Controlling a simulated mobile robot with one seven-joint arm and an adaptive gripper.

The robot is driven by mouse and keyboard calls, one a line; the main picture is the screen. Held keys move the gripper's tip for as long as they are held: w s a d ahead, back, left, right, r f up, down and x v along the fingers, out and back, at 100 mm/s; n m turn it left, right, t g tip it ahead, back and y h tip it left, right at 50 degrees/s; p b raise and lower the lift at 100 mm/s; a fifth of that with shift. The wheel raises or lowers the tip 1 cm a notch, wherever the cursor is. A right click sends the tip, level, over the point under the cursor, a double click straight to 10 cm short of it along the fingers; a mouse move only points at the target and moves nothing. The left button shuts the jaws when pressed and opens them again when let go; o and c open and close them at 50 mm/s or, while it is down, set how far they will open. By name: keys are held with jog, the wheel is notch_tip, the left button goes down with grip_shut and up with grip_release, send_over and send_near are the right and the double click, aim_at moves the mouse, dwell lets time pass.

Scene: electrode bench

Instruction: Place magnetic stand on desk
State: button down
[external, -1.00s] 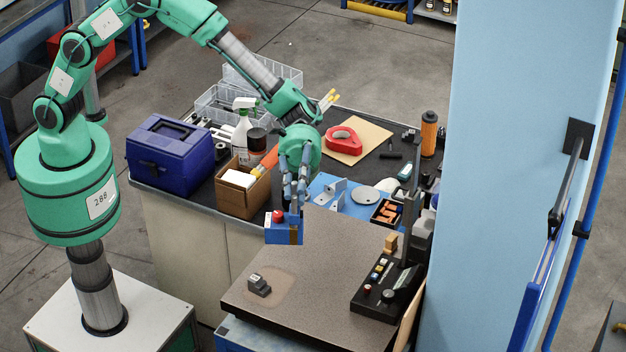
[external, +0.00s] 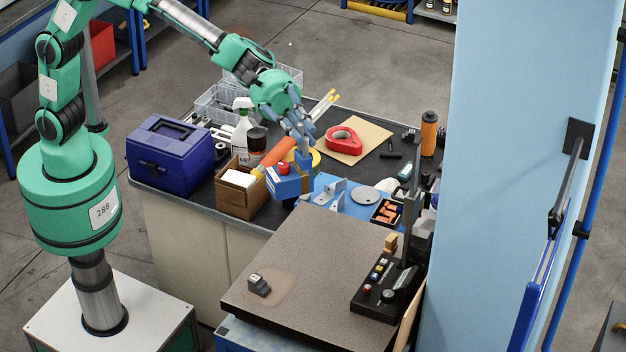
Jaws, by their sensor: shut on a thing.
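The magnetic stand, a blue block with a red knob (external: 283,181), is in my gripper (external: 302,160). My gripper is shut on it from above, and its fingers cover part of the block. The stand shows over the front edge of the black-topped desk (external: 222,195), between the cardboard box and the blue mat, and looks slightly tilted. I cannot tell whether it touches the desk top or hangs just above it.
A cardboard box (external: 243,198) and a dark blue toolbox (external: 170,153) stand to the left. A blue mat (external: 322,182) with metal brackets lies to the right. Red tape (external: 343,138) sits behind. A granite plate (external: 310,255) with a black-based instrument (external: 375,298) is in front.

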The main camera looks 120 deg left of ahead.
jog(key=s+r+n+t+y+b, duration=0.2)
jog(key=s+r+n+y+b, duration=0.15)
jog(key=r, duration=0.75)
jog(key=s+a+r+n+t+y+b, duration=0.1)
jog(key=s+a+r+n+y+b, duration=0.1)
jog(key=s+r, duration=0.5)
jog(key=s+a+r+n+t+y+b, duration=0.1)
jog(key=s+a+r+y, duration=0.3)
jog(key=s, duration=0.6)
notch_tip(320, 180, up, 3)
jog(key=shift+s+a+r+n+y+b, duration=0.25)
jog(key=shift+n+y+b, duration=0.35)
jog(key=shift+y, duration=0.35)
jog(key=shift+s, duration=0.15)
jog(key=shift+f, duration=0.15)
